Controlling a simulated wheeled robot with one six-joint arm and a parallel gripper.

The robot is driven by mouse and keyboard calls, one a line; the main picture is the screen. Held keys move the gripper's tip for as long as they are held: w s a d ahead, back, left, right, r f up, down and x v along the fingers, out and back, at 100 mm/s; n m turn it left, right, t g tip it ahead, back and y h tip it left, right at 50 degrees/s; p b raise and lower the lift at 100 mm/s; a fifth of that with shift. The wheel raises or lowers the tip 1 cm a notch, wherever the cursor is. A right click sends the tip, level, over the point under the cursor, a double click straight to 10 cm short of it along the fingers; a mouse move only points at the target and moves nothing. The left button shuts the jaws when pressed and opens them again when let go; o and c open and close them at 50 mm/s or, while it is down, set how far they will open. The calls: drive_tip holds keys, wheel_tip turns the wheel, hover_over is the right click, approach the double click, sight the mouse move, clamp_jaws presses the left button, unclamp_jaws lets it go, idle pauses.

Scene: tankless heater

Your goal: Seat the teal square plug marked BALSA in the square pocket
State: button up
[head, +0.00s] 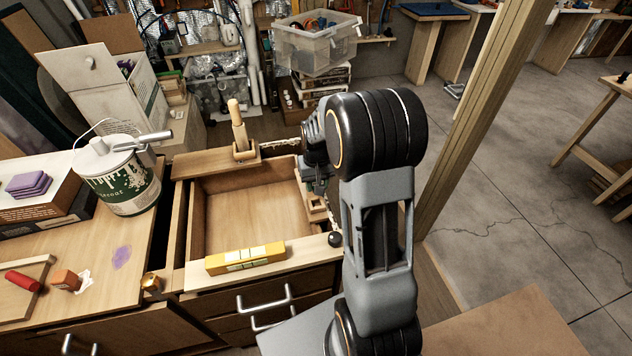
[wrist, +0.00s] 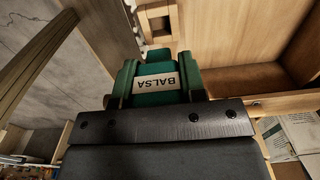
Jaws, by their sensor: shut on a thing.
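The teal plug (wrist: 157,97) is held in my gripper (wrist: 156,84), with its white BALSA label upside down in the wrist view. The jaws are shut on its two sides. In the head view my gripper (head: 319,184) is mostly hidden behind my arm, at the right side of the open wooden box section. A small wooden block with a square opening, which looks like the square pocket (wrist: 158,12), lies just beyond the plug in the wrist view. In the head view a wooden block (head: 316,208) shows below my gripper. The plug appears apart from the pocket.
A yellow level (head: 245,259) lies across the box's front edge. A wooden peg (head: 238,125) stands on the back ledge. A round black knob (head: 334,239) is at the front right. A paint can (head: 122,175) stands left. The box floor (head: 245,205) is clear.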

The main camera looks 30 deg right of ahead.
sight(317, 198)
drive_tip(key=shift+f+b, duration=2)
drive_tip(key=shift+f, duration=0.8)
drive_tip(key=shift+s+f+b, duration=0.1)
drive_tip(key=shift+f+b, duration=0.45)
drive_tip(key=shift+f, duration=0.25)
drive_tip(key=o, duration=1.1)
drive_tip(key=shift+a, duration=0.1)
drive_tip(key=shift+o, duration=0.3)
wheel_tip(317, 198, up, 14)
drive_tip(key=shift+f+p, duration=0.1)
drive_tip(key=shift+p, duration=0.2)
